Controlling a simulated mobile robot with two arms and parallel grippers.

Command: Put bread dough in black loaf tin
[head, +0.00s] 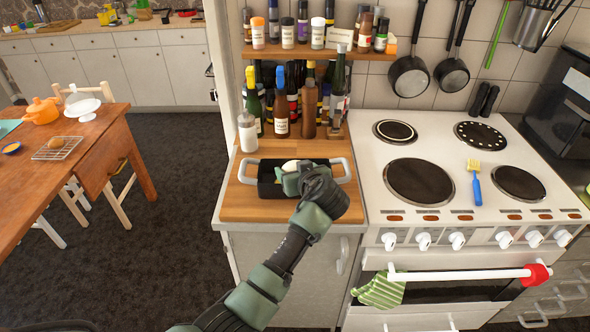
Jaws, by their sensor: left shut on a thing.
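The black loaf tin (268,188) sits on the wooden counter left of the cooker, with light grey handles at its two ends. My left gripper (290,178) is over the tin, its fingers down at the tin's opening. It is shut on the pale bread dough (291,166), of which only a small part shows above the fingers. The gripper hides the rest of the dough and much of the tin's inside, so I cannot tell whether the dough touches the tin's floor. My right gripper is out of view.
A white bottle (247,132) and several sauce bottles (282,105) stand close behind the tin. The white cooker (450,150) is to the right, with a blue brush (475,183) on it. A wooden table (60,185) stands at the left.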

